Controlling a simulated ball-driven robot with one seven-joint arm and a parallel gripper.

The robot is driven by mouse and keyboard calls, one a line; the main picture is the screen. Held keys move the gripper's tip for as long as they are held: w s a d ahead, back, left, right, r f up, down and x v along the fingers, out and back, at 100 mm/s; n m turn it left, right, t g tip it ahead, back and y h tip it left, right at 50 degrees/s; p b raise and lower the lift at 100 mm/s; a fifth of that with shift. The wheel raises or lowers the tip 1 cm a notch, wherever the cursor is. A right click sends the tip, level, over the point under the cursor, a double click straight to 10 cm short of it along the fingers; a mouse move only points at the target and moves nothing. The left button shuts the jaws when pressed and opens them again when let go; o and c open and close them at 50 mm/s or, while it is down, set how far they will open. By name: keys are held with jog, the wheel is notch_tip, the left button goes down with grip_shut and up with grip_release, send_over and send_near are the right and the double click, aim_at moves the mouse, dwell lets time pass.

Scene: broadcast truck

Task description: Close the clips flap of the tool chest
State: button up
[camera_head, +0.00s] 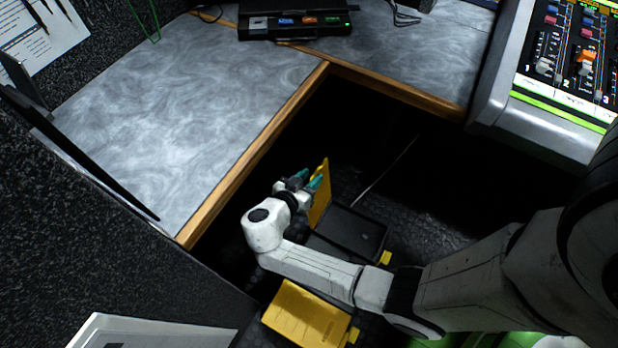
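The tool chest (350,232) is low on the dark floor, black with yellow flaps. One yellow flap (321,200) stands upright at the far left edge of an open black compartment. Another yellow flap (303,314) lies nearer, below my forearm. I cannot read a label to tell which is the clips flap. My gripper (309,180) has teal fingertips with a small gap between them. It is beside the left face of the upright flap, near its top; I cannot tell whether they touch. My arm hides the middle of the chest.
A grey marbled desk with a wooden edge (270,130) wraps around the left and back of the floor space. A mixing console (570,80) stands at the right. A black device (293,22) lies on the back desk. Dark floor lies behind the chest.

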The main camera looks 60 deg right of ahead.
jog(key=shift+c, duration=0.4)
grip_shut()
dwell(0.9)
